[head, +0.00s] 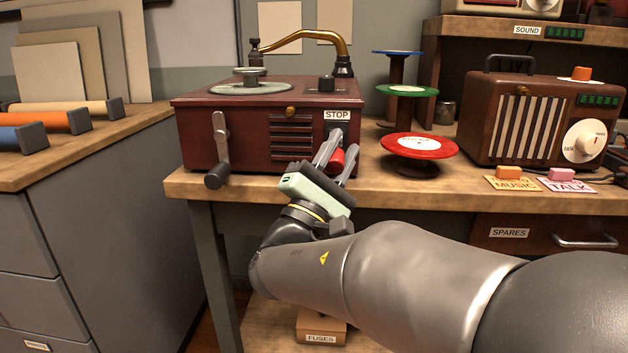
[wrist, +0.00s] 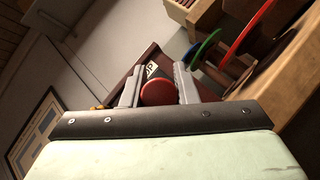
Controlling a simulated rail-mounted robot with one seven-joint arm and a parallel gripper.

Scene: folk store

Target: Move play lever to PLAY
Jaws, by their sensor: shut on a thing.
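A dark red wooden record player (head: 265,135) stands on the workbench, with a turntable, a brass tone arm and a hand crank. A STOP label (head: 338,115) is on its front at the right. Below that label is the play lever with a red knob (head: 337,160); the knob also shows in the wrist view (wrist: 157,92). My gripper (head: 337,155) is at the front right of the player, its two fingers on either side of the red knob and shut on it. The fingers partly hide the lever. No PLAY label is visible.
Red, green and blue reels (head: 419,146) stand just right of the player. A brown radio (head: 541,118) stands further right, with MUSIC and TALK cards (head: 513,183) before it. A grey cabinet with coloured rolls (head: 45,121) is at the left. The bench edge (head: 400,192) runs below my gripper.

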